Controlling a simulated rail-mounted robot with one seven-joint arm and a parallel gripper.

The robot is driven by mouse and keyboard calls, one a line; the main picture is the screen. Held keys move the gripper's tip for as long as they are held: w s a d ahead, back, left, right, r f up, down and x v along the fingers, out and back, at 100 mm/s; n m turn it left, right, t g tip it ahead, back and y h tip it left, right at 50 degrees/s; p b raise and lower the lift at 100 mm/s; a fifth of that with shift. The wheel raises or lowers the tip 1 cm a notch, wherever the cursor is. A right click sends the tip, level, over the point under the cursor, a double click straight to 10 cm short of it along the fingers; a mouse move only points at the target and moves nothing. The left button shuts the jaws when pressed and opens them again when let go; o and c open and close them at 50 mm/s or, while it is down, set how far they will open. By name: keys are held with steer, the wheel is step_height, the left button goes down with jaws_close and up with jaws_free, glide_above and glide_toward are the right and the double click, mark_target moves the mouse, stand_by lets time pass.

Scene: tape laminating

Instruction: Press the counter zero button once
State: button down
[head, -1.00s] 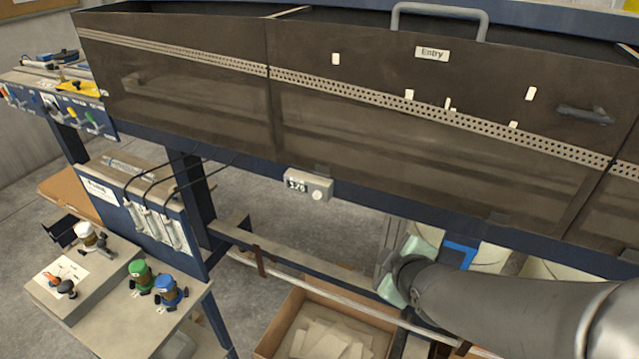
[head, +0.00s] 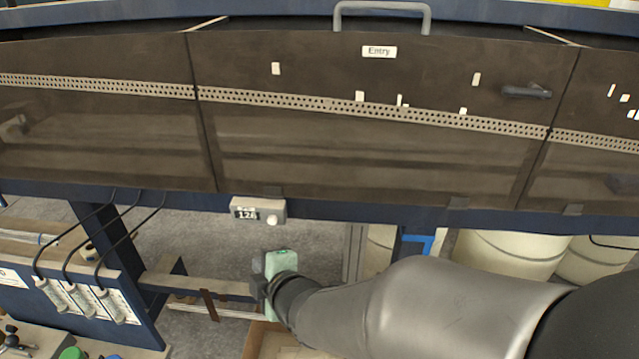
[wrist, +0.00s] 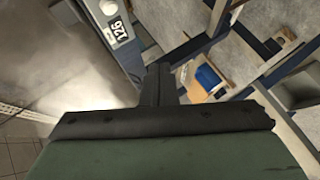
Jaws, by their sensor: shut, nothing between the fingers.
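The counter (head: 243,202) is a small light-grey box under the front edge of the dark machine, with a display that reads 126. Its zero button (head: 272,219) is a round white knob to the right of the display. In the wrist view the counter (wrist: 128,41) shows at the top, with the round button (wrist: 108,7) near the upper edge. My gripper (head: 257,282) is below the counter in the head view, apart from it. In the wrist view my gripper's fingers (wrist: 158,82) are together and empty, pointing past the counter's side.
The dark machine panel (head: 350,150) with an Entry label spans the area above the counter. A blue post and rail (head: 200,284) stand left of my gripper. Black cables (head: 110,235) hang at the left. A cardboard box (head: 255,342) lies below.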

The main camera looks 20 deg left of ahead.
mark_target(272, 221)
steer(key=w+a, duration=0.2)
steer(key=w, duration=0.6)
steer(key=shift+w+a, duration=0.15)
steer(key=shift+w, duration=0.1)
stand_by(1.9)
steer(key=shift+w+a, duration=0.1)
steer(key=shift+w, duration=0.3)
steer(key=shift+w+a, duration=0.15)
steer(key=shift+w, duration=0.3)
stand_by(0.5)
stand_by(0.4)
steer(key=shift+s+d+b, duration=0.25)
steer(key=shift+s+b, duration=0.6)
steer(key=shift+b, duration=0.1)
